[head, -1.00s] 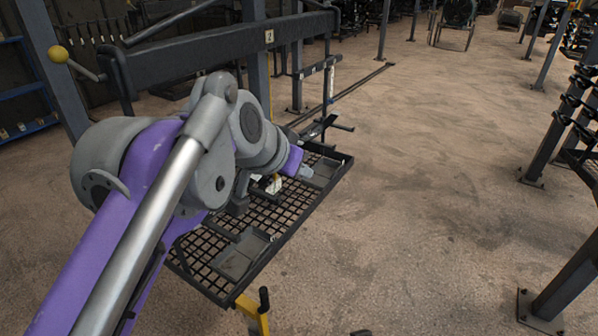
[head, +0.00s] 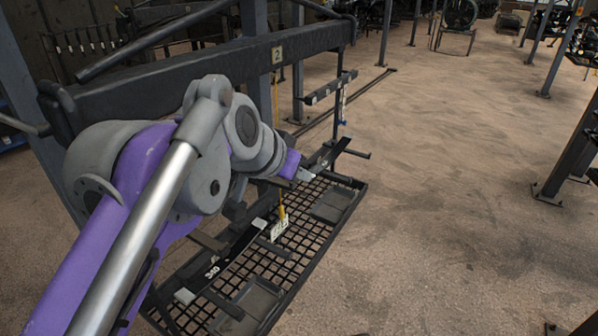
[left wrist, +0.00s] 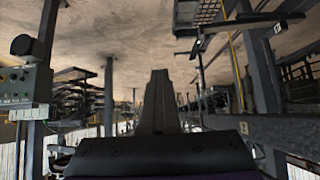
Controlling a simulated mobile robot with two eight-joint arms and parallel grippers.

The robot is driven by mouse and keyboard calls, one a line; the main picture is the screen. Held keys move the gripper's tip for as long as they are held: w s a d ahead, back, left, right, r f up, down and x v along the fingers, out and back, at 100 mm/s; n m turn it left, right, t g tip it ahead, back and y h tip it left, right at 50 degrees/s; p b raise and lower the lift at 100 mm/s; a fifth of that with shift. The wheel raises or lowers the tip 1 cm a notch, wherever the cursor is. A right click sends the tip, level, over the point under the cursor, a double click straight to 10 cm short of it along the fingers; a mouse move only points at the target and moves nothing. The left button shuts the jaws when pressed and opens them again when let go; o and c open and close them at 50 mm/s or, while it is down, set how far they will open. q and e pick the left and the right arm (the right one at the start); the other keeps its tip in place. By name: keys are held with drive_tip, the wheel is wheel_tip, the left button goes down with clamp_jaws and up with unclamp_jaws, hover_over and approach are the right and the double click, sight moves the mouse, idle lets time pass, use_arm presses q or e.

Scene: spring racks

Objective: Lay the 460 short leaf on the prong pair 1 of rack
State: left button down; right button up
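My left arm crosses the head view, and my left gripper (head: 305,173) is small at its end, above the mesh tray. In the left wrist view the gripper (left wrist: 158,100) shows as a dark wedge, with no leaf visible at it. I cannot tell whether its fingers are apart. A dark leaf marked 340 (head: 225,262) lies along the near-left part of the rack, partly hidden by my arm. Another dark leaf-like bar (head: 325,157) shows just beyond the gripper; its mark is too small to read. I cannot pick out prong pair 1. My right gripper is out of view.
The rack has a black mesh tray (head: 300,250) with shallow plates. A heavy dark beam (head: 180,80) with a plate marked 2 (head: 277,55) runs above it. A yellow strip with a white tag (head: 280,229) hangs by the tray. Open floor (head: 450,180) lies to the right.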

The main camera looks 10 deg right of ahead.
use_arm(q)
drive_tip(key=shift+s, duration=0.2)
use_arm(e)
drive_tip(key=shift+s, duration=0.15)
use_arm(q)
drive_tip(key=shift+w, duration=0.1)
drive_tip(key=w+a+f+b, duration=0.2)
drive_tip(key=w+a+f, duration=0.1)
drive_tip(key=w+a, duration=0.7)
drive_tip(key=shift+w+a+f, duration=0.15)
drive_tip(key=shift+w+a, duration=0.1)
drive_tip(key=shift+w, duration=0.05)
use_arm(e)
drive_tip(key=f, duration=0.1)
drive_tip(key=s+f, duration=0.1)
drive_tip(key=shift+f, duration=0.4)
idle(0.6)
use_arm(q)
drive_tip(key=shift+f, duration=0.1)
